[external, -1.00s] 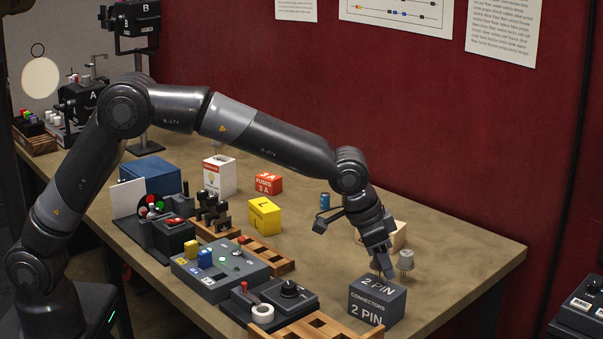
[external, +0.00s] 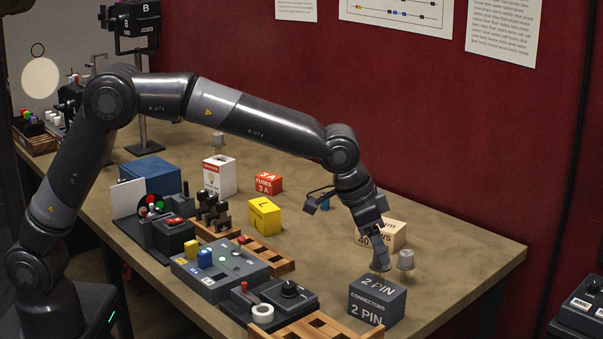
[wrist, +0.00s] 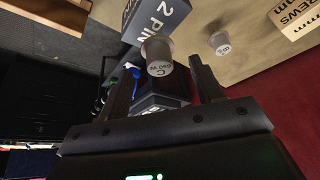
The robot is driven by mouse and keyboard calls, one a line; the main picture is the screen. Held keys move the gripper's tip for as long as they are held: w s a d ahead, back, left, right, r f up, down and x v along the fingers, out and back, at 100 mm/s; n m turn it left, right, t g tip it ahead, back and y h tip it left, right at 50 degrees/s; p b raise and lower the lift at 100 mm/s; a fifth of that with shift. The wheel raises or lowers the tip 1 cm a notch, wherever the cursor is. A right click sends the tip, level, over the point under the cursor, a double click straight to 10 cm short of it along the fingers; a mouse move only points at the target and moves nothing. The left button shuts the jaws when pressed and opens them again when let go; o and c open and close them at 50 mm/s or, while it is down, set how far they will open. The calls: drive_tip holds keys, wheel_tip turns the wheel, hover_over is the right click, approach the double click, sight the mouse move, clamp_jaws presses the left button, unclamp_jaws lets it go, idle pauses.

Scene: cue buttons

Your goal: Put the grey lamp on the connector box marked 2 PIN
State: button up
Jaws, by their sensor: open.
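A grey lamp (external: 381,262) is at the back edge of the dark grey 2 PIN connector box (external: 377,304). I cannot tell whether it touches the box or stands behind it. In the wrist view this lamp (wrist: 157,52), marked C 650 W, shows between the fingertips, overlapping the 2 PIN box (wrist: 157,14). My gripper (external: 382,247) is open just above the lamp; in the wrist view its fingers (wrist: 155,75) are on either side, apart from it. A second grey lamp (external: 406,260) stands on the table to the right; it also shows in the wrist view (wrist: 221,42).
A tan screws box (external: 394,235) stands behind the lamps. A similar grey lamp (external: 218,139) is on a white box (external: 220,176) farther back. Control boxes (external: 268,304) and wooden racks (external: 318,327) lie left of the connector box. The table's right side is clear.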

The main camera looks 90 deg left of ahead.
drive_tip(key=a+v, duration=0.1)
drive_tip(key=v, duration=0.7)
drive_tip(key=s+d+r, duration=0.2)
drive_tip(key=s+r, duration=0.1)
drive_tip(key=s, duration=0.8)
drive_tip(key=s+d+r, duration=0.1)
drive_tip(key=s+r, duration=0.2)
drive_tip(key=s, duration=0.7)
drive_tip(key=s+d+f+m, duration=0.1)
drive_tip(key=s+f, duration=0.2)
drive_tip(key=s, duration=0.8)
drive_tip(key=s+d+f+t, duration=0.1)
drive_tip(key=s+f, duration=0.3)
drive_tip(key=s, duration=0.6)
drive_tip(key=shift+s+m+h, duration=0.4)
